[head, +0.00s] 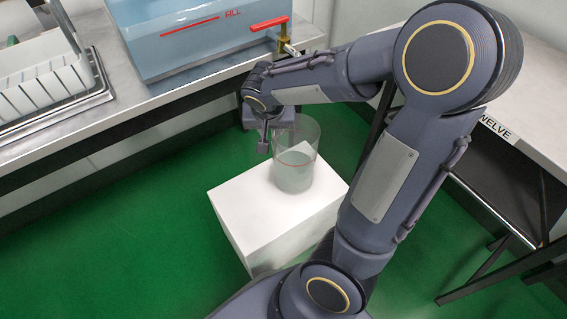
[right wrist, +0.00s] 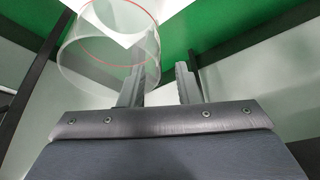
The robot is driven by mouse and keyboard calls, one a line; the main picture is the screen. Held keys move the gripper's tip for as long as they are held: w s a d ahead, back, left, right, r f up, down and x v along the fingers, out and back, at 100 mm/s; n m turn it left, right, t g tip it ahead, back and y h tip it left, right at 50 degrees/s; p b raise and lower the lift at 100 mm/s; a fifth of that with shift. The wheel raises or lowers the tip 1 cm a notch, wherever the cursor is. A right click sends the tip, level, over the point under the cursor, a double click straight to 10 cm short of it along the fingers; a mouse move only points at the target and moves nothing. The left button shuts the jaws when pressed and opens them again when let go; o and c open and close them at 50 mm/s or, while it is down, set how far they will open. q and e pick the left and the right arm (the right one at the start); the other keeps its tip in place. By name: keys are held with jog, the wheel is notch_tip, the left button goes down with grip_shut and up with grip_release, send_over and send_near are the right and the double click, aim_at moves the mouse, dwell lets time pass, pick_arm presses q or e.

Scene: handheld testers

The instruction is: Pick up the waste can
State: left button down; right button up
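The waste can looks to be the clear open cylinder (head: 294,178) with a thin red line round it. It stands upright on a white block (head: 240,213). My right gripper (head: 272,137) is at the can's upper left edge in the head view. In the right wrist view the gripper (right wrist: 160,72) is open, its two fingers apart. The can (right wrist: 85,68) is at the upper left there, and its near wall edge shows in the gap between the fingers. I cannot tell whether one finger is inside the can. My left gripper is not in view.
A counter (head: 150,110) at the left bears a blue tank (head: 190,45) with a red-handled tap (head: 268,23) and a white rack (head: 40,90). Another table (head: 530,110) stands at the right on dark legs. Green floor (head: 130,240) is open left of the block.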

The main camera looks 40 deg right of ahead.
jog(key=b+x, duration=0.2)
jog(key=x, duration=0.4)
jog(key=shift+d+b, duration=0.3)
jog(key=shift+b, duration=0.05)
grip_shut()
jog(key=shift+w+r, duration=0.15)
dwell(0.8)
